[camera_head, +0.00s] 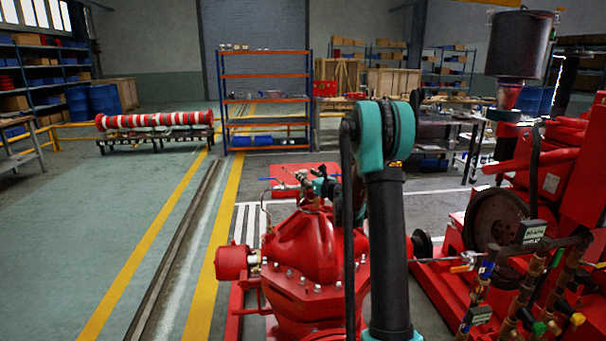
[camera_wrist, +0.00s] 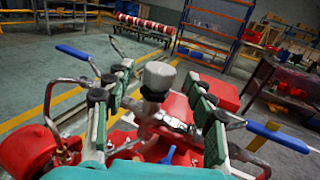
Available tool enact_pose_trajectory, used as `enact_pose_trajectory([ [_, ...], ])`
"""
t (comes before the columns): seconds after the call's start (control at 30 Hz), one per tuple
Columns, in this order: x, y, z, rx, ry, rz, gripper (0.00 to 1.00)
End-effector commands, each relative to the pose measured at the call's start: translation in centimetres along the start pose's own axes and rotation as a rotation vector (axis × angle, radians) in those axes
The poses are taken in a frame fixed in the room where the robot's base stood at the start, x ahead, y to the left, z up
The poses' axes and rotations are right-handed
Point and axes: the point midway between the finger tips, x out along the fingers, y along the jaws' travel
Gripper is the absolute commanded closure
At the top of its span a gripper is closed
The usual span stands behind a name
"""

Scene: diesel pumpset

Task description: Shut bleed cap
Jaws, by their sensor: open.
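A pale grey cap (camera_wrist: 159,76), which looks like the bleed cap, stands on a small metal fitting in the wrist view. My gripper (camera_wrist: 160,86) is open, with one green finger on each side of the cap. Gaps show between the cap and both fingers. I cannot tell how far the cap lies beyond the fingertips. In the head view my gripper (camera_head: 325,186) is above the red pump casing (camera_head: 305,252), partly behind my arm. The cap cannot be made out there.
Two blue-handled levers flank the gripper in the wrist view, one at left (camera_wrist: 72,51) and one at right (camera_wrist: 278,137). Thin metal pipes run near the left finger. A red engine with a flywheel (camera_head: 495,222) and valve piping (camera_head: 530,285) stands at right.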

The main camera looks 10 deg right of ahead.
Motion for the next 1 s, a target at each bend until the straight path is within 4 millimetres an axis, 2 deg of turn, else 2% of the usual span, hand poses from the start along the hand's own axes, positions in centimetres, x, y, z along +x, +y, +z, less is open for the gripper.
enact_pose_trajectory([
  [0.1,1.7,0.0,0.0,0.0,0.0,0.001,0.45],
  [0.2,2.6,0.0,0.0,0.0,0.0,0.0,0.45],
  [0.6,3.2,0.0,0.0,0.0,0.0,0.0,0.45],
  [1.0,3.2,0.0,0.0,0.0,0.0,0.0,0.95],
])
